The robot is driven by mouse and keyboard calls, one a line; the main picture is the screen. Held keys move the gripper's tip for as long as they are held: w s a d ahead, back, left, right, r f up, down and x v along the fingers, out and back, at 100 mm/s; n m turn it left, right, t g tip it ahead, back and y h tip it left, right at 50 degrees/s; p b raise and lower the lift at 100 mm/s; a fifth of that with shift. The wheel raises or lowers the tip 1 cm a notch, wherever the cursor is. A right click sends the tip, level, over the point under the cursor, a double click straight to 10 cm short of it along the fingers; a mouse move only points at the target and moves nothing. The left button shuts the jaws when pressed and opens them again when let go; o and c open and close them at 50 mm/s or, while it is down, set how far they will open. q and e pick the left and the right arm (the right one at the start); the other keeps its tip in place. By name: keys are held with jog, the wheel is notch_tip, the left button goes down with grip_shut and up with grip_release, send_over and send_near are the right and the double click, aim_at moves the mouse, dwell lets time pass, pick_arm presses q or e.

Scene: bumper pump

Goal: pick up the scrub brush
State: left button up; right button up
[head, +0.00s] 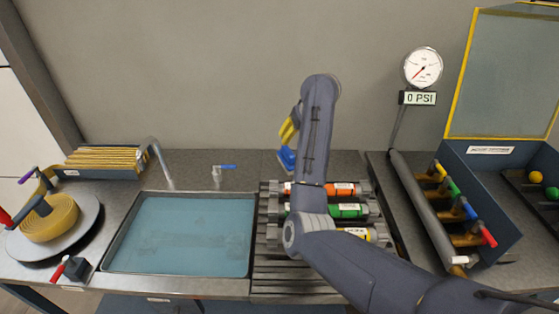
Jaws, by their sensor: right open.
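The scrub brush looks to be the blue piece (287,159) at the back of the counter, right of the sink. Part of it is hidden by my right arm. My right gripper (287,131) has yellow parts and points down just above the blue piece. It is open. The forearm hides much of the gripper, and I cannot tell whether it touches the brush. My left gripper is not in view.
A water-filled sink (180,193) is left of the arm. Canisters with orange (343,189), green (347,211) and yellow bands lie on a slatted rack under my right arm. A pressure gauge (423,67) and colored levers (465,207) stand to the right.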

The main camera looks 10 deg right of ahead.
aim_at(286, 155)
jog(key=x, duration=1.7)
jog(key=shift+a+f, duration=0.2)
jog(key=shift+c, duration=0.2)
jog(key=c, duration=1.4)
jog(key=shift+r, duration=0.15)
notch_tip(286, 155, up, 20)
jog(key=shift+f, duration=0.1)
